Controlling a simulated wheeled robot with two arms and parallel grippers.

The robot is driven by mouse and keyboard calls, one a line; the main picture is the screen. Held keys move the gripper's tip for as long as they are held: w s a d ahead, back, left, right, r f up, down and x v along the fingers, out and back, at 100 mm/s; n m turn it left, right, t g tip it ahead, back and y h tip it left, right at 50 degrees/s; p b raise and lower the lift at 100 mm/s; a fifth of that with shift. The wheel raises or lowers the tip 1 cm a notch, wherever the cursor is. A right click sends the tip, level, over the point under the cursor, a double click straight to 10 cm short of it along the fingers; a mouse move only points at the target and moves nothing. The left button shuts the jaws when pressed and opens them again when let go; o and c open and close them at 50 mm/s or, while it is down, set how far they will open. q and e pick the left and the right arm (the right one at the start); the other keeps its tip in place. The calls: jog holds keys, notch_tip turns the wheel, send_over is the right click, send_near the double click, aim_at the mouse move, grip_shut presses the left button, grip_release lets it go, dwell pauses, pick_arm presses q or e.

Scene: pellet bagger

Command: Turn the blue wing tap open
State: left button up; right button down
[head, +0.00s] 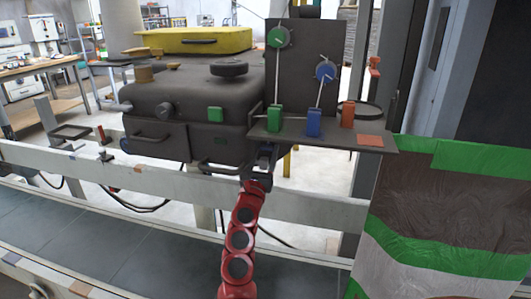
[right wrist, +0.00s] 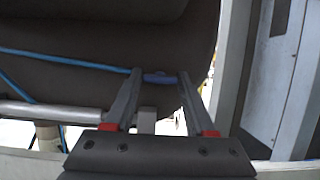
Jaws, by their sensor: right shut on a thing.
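My right gripper (head: 264,158) reaches up under the small dark shelf, at the front of the dark machine body. In the right wrist view its two fingers (right wrist: 160,75) are shut on a small blue piece, the blue wing tap (right wrist: 161,79), which lies across between the fingertips. A thin blue line runs to it from the left along the dark body. The tap is hidden in the head view by the gripper and shelf, and how far it is turned cannot be told. My left gripper is not in view.
The dark machine (head: 185,95) carries a yellow lid (head: 195,41). Green, blue and orange blocks stand on the shelf (head: 340,139) beside a panel with a green and a blue knob (head: 326,71). A pale rail (head: 320,208) crosses in front. A striped bag (head: 450,210) is at right.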

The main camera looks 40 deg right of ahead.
jog(key=shift+r, duration=0.1)
jog(key=shift+r+n+t+y+p, duration=0.1)
jog(key=shift+n+t+y+p, duration=0.45)
jog(key=shift+n+p, duration=0.55)
jog(key=n+y+p, duration=0.2)
jog(key=n+p, duration=0.4)
jog(key=n+y+p, duration=0.3)
jog(key=n+p, duration=0.3)
jog(key=p, duration=0.1)
jog(key=n+t+y+p, duration=0.1)
jog(key=n+y+p, duration=0.1)
jog(key=n+p, duration=0.4)
jog(key=shift+s+d+r+y, duration=0.15)
jog(key=shift+s+r+y, duration=0.05)
jog(key=shift+r+y, duration=0.15)
jog(key=shift+f+n+g+p, duration=0.2)
jog(key=shift+n+g+p, duration=0.05)
jog(key=shift+n+p, duration=0.95)
jog(key=shift+c, duration=1.2)
grip_release()
jog(key=shift+f, duration=0.1)
